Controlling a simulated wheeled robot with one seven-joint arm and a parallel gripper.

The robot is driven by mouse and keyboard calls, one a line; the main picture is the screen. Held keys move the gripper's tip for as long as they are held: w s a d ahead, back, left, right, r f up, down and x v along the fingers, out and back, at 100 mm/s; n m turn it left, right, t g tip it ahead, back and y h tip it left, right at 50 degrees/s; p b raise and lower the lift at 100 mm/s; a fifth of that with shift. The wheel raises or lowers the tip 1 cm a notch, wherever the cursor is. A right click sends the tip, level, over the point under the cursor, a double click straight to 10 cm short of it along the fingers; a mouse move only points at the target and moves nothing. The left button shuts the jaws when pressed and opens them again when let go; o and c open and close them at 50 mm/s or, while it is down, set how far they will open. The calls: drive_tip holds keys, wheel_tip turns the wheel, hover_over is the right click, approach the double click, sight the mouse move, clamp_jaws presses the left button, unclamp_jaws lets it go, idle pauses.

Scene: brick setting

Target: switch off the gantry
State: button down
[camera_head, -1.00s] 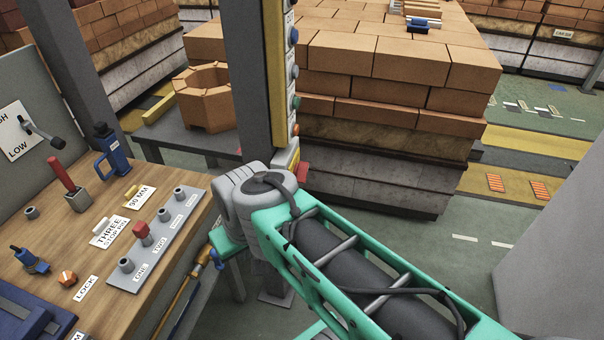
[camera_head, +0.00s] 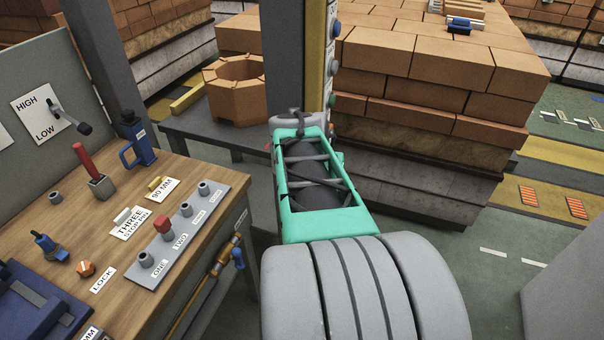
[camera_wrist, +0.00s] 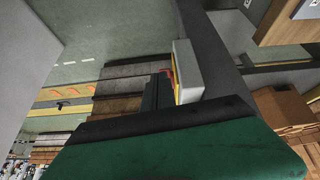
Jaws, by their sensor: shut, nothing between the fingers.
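A grey post (camera_head: 291,55) carries a tall yellow panel (camera_head: 318,50) with a column of round buttons: a blue button (camera_head: 335,28), a grey one (camera_head: 333,66) and a green one (camera_head: 331,101) show in the head view. The panel's lower end is hidden behind my arm. In the wrist view a pale panel edge with yellow (camera_wrist: 186,72) stands close to my gripper (camera_wrist: 158,92), and a small red part (camera_wrist: 173,78) shows beside the dark fingers. My gripper is shut and empty; in the head view my arm hides it. I cannot tell whether it touches the red part.
A workbench (camera_head: 130,272) at left holds a grey switch strip (camera_head: 178,238), a red-handled lever (camera_head: 92,170) and a blue clamp (camera_head: 138,148). A HIGH/LOW lever (camera_head: 70,118) is on its back panel. Brick stacks (camera_head: 425,75) stand behind the post.

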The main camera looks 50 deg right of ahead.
drive_tip(key=w+d+f+m+h+p, duration=0.1)
drive_tip(key=w+d+f, duration=0.3)
drive_tip(key=d+f, duration=0.5)
drive_tip(key=shift+d+f+t, duration=0.3)
drive_tip(key=shift+d, duration=0.05)
drive_tip(key=shift+f, duration=0.1)
idle(0.5)
drive_tip(key=shift+a+h+b, duration=0.1)
drive_tip(key=shift+h+b, duration=0.2)
drive_tip(key=shift+b, duration=0.45)
